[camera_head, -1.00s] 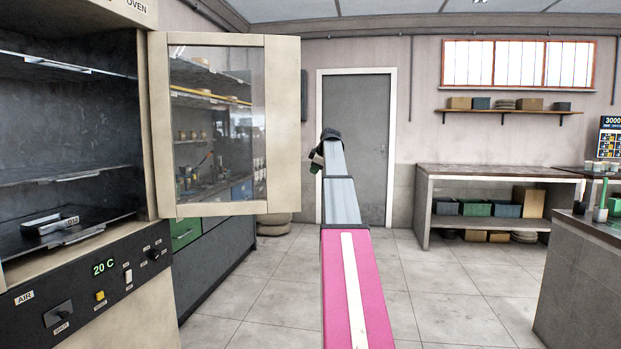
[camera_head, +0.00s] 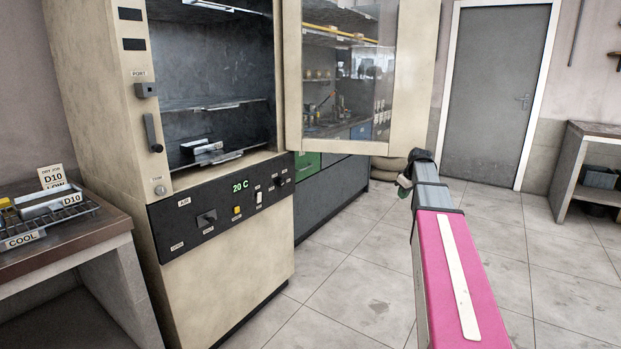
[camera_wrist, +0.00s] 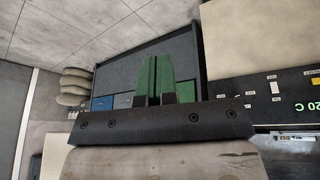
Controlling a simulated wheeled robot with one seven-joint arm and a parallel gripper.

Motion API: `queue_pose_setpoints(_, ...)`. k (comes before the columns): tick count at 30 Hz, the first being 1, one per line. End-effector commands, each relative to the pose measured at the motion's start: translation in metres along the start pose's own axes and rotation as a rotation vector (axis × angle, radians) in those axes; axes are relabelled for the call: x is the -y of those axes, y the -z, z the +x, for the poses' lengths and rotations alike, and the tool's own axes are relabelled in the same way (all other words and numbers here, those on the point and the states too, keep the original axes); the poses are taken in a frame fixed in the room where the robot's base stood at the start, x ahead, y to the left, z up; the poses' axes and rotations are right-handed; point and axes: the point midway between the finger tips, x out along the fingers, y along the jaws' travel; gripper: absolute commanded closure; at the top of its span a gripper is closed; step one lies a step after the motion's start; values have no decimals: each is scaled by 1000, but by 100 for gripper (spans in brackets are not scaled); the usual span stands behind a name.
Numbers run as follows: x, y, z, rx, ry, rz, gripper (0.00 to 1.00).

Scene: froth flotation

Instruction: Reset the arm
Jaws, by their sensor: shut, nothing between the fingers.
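My arm, with a pink forearm, reaches away from the camera at the right of the head view. My gripper (camera_head: 404,185) is at its far end, small and partly hidden by the arm, in front of the open oven door (camera_head: 412,85). In the wrist view, the two green fingers of my gripper (camera_wrist: 166,75) are together with nothing held. The cream oven (camera_head: 215,292) stands left of my arm, apart from it, and its display reads 20 C. A small labelled metal tray (camera_head: 203,148) lies on the oven's lower shelf.
A bench (camera_head: 60,262) at the left holds a wire rack (camera_head: 88,206) labelled COOL, with a D10 tray (camera_head: 62,203) and card (camera_head: 52,177). Dark cabinets (camera_head: 325,195) stand behind the oven door. A shelf unit (camera_head: 566,170) is at the right. Floor below my arm is clear.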

Motion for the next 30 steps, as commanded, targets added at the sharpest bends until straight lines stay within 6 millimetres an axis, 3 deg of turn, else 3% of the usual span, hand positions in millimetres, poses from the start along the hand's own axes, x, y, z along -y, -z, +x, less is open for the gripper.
queue_pose_setpoints(1, 30, -18, 20, 25, 12, 34, 100)
queue_pose_setpoints(9, 143, -89, 98, 150, 33, 229, 100)
queue_pose_setpoints(18, 262, -181, 148, 290, 9, 425, 100)
queue_pose_setpoints(24, 316, -229, 161, 359, -21, 519, 100)
queue_pose_setpoints(30, 335, -248, 165, 383, -40, 559, 100)
